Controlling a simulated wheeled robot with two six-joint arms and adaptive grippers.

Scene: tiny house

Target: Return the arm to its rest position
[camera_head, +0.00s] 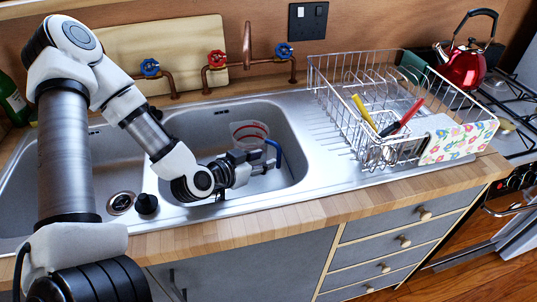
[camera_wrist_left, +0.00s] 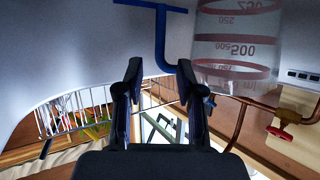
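My left arm (camera_head: 65,150) comes in from the left and reaches over into the right sink basin. My left gripper (camera_head: 267,166) is inside that basin, near its right side. In the left wrist view its two dark fingers (camera_wrist_left: 160,75) stand apart with nothing held between them. A blue bent, tube-like thing (camera_head: 278,152) is close to the fingertips; it also shows in the left wrist view (camera_wrist_left: 160,35), beyond the fingers. Whether they touch is unclear. My right gripper is not in view.
A clear measuring beaker (camera_head: 249,130) with red bands stands in the right basin, behind my gripper. Taps with red (camera_head: 216,58) and blue (camera_head: 150,67) handles rise behind the sink. A wire dish rack (camera_head: 330,85) stands to the right, a red kettle (camera_head: 467,67) beyond it.

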